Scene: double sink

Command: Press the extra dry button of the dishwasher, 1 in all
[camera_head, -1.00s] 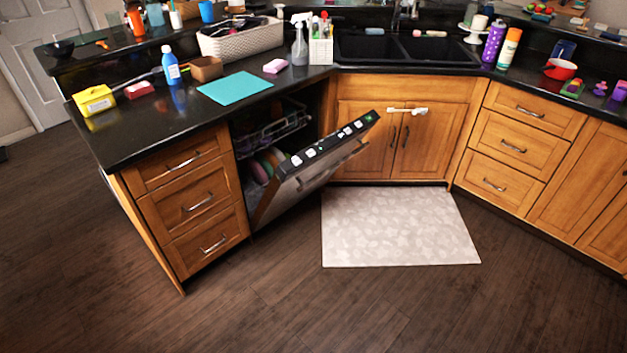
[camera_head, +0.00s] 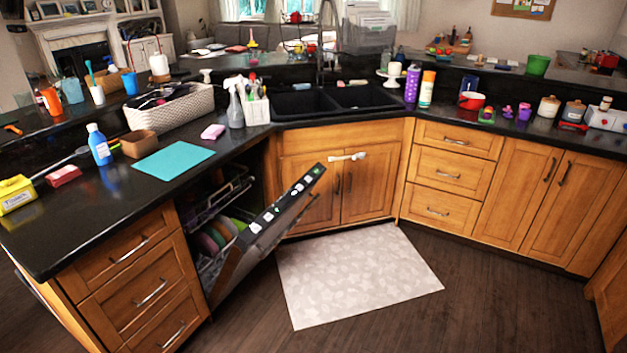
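The dishwasher door (camera_head: 258,250) hangs partly open, tilted out from under the left counter. Its top edge carries a dark control strip (camera_head: 285,203) with several pale buttons and a small green light or label. The button labels are too small to read, so I cannot tell which one is extra dry. Behind the door, the racks (camera_head: 215,200) show, with several coloured plates (camera_head: 215,238) in the lower one. Neither of my grippers is in view.
A pale mat (camera_head: 355,272) lies on the floor in front of the sink (camera_head: 335,100). Wooden drawers (camera_head: 140,285) stand left of the dishwasher. The black counter above holds a teal sheet (camera_head: 173,163), a blue bottle (camera_head: 98,145) and a woven basket (camera_head: 170,108). Dark floor is clear at right.

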